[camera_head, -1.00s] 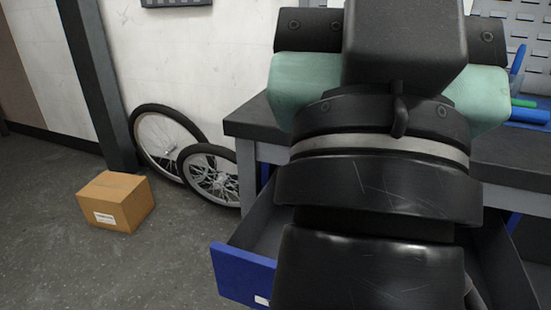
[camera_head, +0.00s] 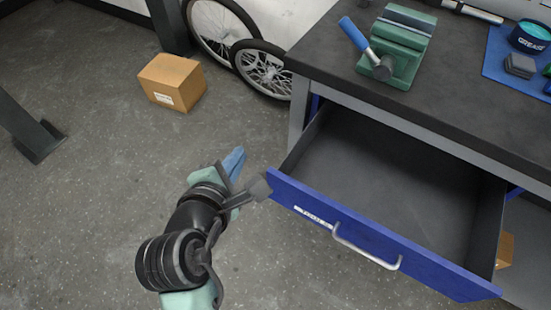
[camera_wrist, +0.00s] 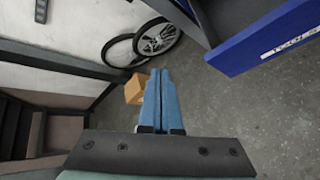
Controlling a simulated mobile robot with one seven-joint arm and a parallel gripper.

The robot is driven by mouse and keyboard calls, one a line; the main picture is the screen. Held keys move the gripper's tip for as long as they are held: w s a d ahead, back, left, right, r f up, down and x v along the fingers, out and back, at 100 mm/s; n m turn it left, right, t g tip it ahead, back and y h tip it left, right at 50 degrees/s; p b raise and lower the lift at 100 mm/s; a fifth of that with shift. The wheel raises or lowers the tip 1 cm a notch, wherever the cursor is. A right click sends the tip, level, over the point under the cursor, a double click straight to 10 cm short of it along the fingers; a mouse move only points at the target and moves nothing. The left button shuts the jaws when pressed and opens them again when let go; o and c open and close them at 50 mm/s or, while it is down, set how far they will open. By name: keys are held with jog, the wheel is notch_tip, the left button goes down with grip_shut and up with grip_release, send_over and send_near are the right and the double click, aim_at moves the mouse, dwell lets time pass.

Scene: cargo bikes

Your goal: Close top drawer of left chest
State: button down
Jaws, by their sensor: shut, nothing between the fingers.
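A wide drawer with a blue front (camera_head: 350,232) stands pulled out under the dark workbench, and its grey inside is empty. A metal handle (camera_head: 365,248) and a white label are on its front. My gripper (camera_head: 236,160), with blue fingers, is left of the drawer front's left end. A dark part of my wrist is close to that corner; I cannot tell whether it touches. In the wrist view the blue fingers (camera_wrist: 158,100) are together and empty, and the drawer front (camera_wrist: 265,42) is at the upper right.
A cardboard box (camera_head: 172,81) is on the floor at the upper left. Two bicycle wheels (camera_head: 265,70) lean by the wall. A green vise (camera_head: 398,42) and a grease tin (camera_head: 530,37) are on the bench. A grey post foot (camera_head: 38,140) is at the left. The floor before the drawer is clear.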

jog(key=s+d+f+n+g+h+p, duration=0.1)
jog(key=s+f+n+g+p, duration=0.15)
jog(key=s+n, duration=0.2)
jog(key=s+f+n+g+h+p, duration=0.1)
jog(key=s+f+n+g+p, duration=0.15)
jog(key=s, duration=0.35)
jog(key=n+b, duration=0.1)
jog(key=b, duration=0.3)
send_near(286, 194)
jog(key=shift+t, duration=0.3)
jog(key=shift+s+f+x, duration=0.1)
jog(key=shift+s+x, duration=0.05)
jog(key=shift+x, duration=1.35)
jog(key=shift+s+f+x, duration=0.1)
jog(key=shift+x, duration=1.35)
